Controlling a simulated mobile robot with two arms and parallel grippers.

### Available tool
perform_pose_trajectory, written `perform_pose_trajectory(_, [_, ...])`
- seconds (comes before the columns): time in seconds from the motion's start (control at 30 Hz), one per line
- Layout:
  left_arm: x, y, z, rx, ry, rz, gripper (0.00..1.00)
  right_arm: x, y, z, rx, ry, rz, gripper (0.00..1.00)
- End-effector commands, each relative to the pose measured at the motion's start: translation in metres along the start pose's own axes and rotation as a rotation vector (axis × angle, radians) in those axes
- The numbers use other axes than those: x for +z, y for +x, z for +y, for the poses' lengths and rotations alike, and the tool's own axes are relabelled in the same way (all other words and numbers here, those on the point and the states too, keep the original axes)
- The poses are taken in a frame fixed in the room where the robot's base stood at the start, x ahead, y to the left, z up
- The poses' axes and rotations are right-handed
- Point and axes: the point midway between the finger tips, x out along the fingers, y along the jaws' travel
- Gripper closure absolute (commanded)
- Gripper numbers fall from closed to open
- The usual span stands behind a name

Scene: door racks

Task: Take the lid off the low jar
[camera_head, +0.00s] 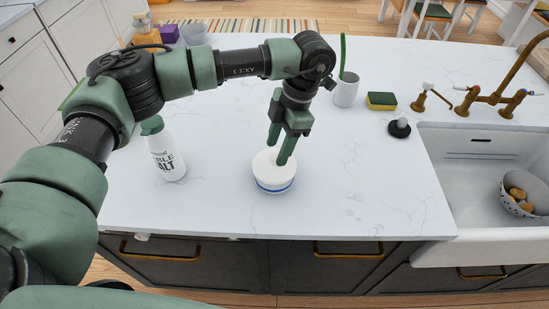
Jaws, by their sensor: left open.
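The low jar (274,185) is white with a blue band and stands on the white marble counter near its front edge. Its white, round lid (265,169) appears to sit on top. My left gripper (278,152) has green fingers, is open and points down over the lid. One fingertip overlaps the lid in the picture; I cannot tell whether it touches. Nothing shows between the fingers. My right gripper is not in view.
A white salt bottle (166,155) with a green cap stands left of the jar. A grey cup (345,92), a sponge (381,101) and a black stopper-like object (399,128) stand behind right. Counter right of the jar is clear.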

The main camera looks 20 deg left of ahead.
Motion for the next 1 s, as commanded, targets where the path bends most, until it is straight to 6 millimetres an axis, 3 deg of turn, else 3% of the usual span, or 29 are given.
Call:
perform_pose_trajectory(0.03, [-0.002, 0.004, -0.001, -0.003, 0.0, 0.003, 0.51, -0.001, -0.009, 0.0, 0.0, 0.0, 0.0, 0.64])
perform_pose_trajectory(0.2, [-0.001, 0.021, 0.0, -0.002, 0.0, -0.001, 0.51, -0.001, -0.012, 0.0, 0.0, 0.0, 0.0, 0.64])
perform_pose_trajectory(0.43, [0.0, 0.023, -0.001, -0.001, 0.001, -0.002, 0.51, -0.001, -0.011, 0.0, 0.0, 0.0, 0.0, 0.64])
perform_pose_trajectory(0.6, [0.0, 0.023, -0.001, -0.001, 0.001, -0.002, 0.99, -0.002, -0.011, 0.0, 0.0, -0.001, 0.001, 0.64])
perform_pose_trajectory(1.0, [0.0, 0.02, 0.0, 0.0, 0.0, -0.003, 1.0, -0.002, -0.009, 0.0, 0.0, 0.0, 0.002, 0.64])
